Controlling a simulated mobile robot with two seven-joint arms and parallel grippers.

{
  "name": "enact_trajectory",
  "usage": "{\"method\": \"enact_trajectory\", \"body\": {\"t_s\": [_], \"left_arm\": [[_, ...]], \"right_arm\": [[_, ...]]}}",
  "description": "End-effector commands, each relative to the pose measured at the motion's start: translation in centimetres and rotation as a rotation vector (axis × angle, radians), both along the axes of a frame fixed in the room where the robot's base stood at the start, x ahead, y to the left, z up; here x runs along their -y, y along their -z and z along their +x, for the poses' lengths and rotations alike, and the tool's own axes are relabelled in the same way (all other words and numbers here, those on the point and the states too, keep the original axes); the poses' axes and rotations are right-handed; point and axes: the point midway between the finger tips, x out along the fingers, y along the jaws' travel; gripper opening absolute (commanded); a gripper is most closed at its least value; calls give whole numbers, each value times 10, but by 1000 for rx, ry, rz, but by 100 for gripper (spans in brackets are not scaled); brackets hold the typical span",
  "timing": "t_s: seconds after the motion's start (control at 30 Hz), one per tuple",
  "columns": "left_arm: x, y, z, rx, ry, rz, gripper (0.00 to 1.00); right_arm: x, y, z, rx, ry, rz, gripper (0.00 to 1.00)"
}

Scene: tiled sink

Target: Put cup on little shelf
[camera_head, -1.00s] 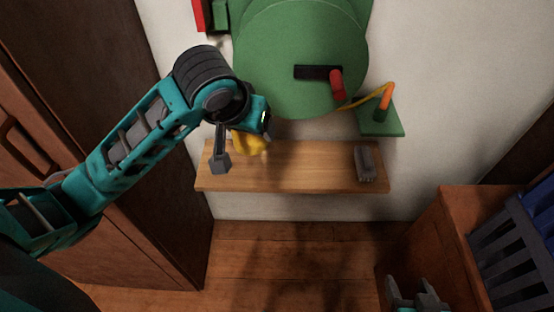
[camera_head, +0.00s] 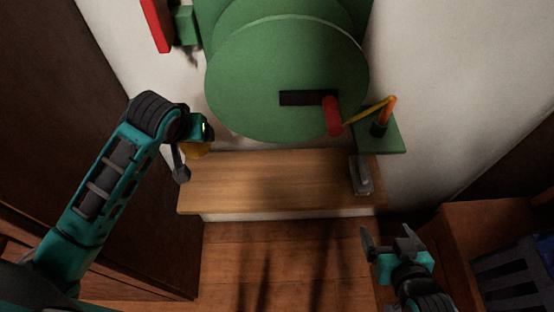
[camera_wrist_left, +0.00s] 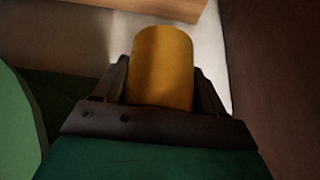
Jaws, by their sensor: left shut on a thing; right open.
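A yellow cup (camera_wrist_left: 162,68) is between the two fingers of my left gripper (camera_wrist_left: 162,85) in the left wrist view. My left gripper (camera_head: 190,160) is shut on it; in the head view only a part of the cup (camera_head: 196,150) shows beneath the wrist. They are at the left end of the little wooden shelf (camera_head: 270,180). I cannot tell how high the cup is above the shelf. My right gripper (camera_head: 386,240) is open and empty, in front of the shelf's right end.
A small grey object (camera_head: 360,178) lies at the shelf's right end; the middle is bare. A large green round thing (camera_head: 270,70) with a red handle (camera_head: 333,117) hangs above. A green bracket (camera_head: 385,140) juts at right. A brown cabinet (camera_head: 470,225) stands right.

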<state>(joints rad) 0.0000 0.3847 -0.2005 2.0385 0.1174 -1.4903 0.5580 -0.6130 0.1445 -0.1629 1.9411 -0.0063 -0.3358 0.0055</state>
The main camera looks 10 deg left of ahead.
Motion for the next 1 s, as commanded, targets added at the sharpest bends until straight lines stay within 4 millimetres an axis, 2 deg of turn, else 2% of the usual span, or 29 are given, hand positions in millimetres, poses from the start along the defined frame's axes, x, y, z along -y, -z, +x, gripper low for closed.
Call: {"method": "enact_trajectory", "body": {"t_s": [0.17, 0.27, 0.37, 0.7, 0.83, 1.0], "left_arm": [[0, 1, 0, 0, 0, 0, 41], [0, 10, -1, -4, 0, 0, 41], [0, 32, -1, -5, 0, 1, 41], [0, 123, -2, -5, 0, 0, 41], [0, 147, -1, -2, 0, 1, 41], [1, 159, -1, -1, 1, -1, 41]], "right_arm": [[0, 2, -4, -8, 0, 0, 85], [0, 7, -6, -13, 0, 1, 85], [0, 13, -7, -15, 0, 0, 85], [0, 35, -7, -16, 2, 2, 85], [0, 40, -7, -16, 2, 2, 85], [0, 43, -7, -16, 2, 2, 85]]}}
